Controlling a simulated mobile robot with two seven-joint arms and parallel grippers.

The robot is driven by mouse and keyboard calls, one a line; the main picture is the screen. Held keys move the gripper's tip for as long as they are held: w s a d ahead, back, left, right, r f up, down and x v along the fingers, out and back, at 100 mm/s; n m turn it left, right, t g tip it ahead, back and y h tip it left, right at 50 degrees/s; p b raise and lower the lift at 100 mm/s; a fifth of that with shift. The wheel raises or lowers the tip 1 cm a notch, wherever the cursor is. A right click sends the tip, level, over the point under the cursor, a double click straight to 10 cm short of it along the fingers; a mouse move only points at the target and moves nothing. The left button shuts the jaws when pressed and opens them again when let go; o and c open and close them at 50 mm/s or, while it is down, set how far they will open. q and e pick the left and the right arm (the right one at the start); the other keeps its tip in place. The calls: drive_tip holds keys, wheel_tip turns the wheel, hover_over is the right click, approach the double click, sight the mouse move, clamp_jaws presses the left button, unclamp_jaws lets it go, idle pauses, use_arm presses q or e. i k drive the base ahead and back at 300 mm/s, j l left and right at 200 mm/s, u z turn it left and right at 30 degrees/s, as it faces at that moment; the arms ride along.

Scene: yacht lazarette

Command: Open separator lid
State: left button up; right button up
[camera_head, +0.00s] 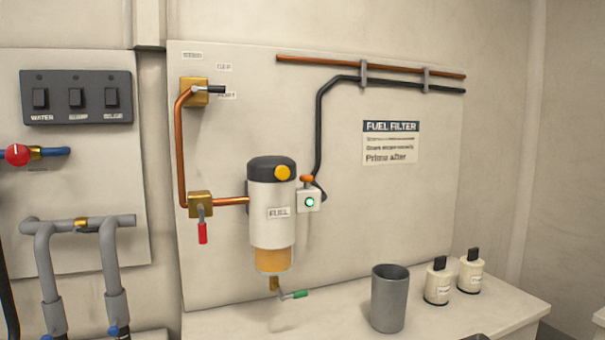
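The fuel separator (273,214) is a white cylinder marked FUEL, mounted upright on a pale wall panel in the head view. Its black lid (262,167) sits on top and appears closed. A round yellow knob (282,173) is on the lid's front right. An amber bowl (273,260) forms the bottom, with a brass drain and green-handled lever (295,295) below. Neither of my grippers shows clearly in this view.
A copper pipe joins the separator on the left at a brass valve with a red handle (202,233). A white box with a green light (309,201) sits close on its right. A grey cup (389,298) and two cream bottles (437,282) (471,271) stand on the counter.

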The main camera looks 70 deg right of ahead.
sight(270, 169)
drive_tip(key=z, duration=1.95)
drive_tip(key=i+j+u, duration=0.1)
drive_tip(key=u, duration=0.3)
